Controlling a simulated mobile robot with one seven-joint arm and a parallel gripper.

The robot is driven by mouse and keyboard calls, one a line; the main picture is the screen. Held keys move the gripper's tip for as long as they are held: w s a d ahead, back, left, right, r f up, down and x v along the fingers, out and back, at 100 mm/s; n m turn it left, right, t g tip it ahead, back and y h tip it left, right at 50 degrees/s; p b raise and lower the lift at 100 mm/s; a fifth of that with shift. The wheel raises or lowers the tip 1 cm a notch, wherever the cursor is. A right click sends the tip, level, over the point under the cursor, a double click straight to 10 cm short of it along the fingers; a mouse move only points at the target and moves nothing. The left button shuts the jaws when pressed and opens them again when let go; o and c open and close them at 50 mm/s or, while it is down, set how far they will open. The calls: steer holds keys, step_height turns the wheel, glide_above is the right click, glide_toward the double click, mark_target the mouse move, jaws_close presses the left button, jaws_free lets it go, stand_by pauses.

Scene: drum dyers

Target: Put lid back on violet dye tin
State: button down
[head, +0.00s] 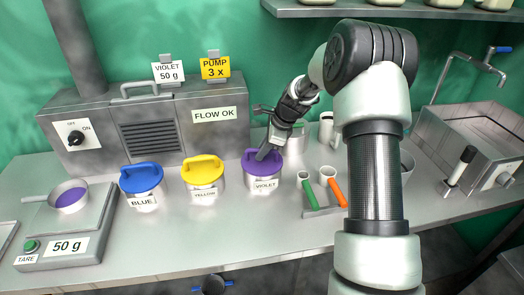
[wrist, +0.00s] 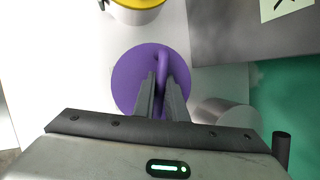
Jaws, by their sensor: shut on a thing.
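The violet dye tin (head: 263,185) stands on the steel counter, labelled VIOLET, to the right of the yellow tin. Its purple lid (head: 252,166) sits at the tin's top; the head view does not show clearly whether it is fully seated. My gripper (head: 268,152) reaches down from the upper right to the lid. In the wrist view my gripper (wrist: 162,88) is shut on the raised handle of the round purple lid (wrist: 127,80). The lid hides the tin body there.
The yellow tin (head: 203,172) stands close on the left, with the blue tin (head: 142,180) beyond it. A holder with green and orange-handled scoops (head: 322,195) is to the right. A scale (head: 70,225) reading 50 g carries a pan of violet powder (head: 72,197). The front counter is clear.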

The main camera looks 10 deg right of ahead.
steer(key=c, duration=1.7)
jaws_free()
steer(key=shift+v, duration=8.75)
steer(key=shift+s, duration=0.1)
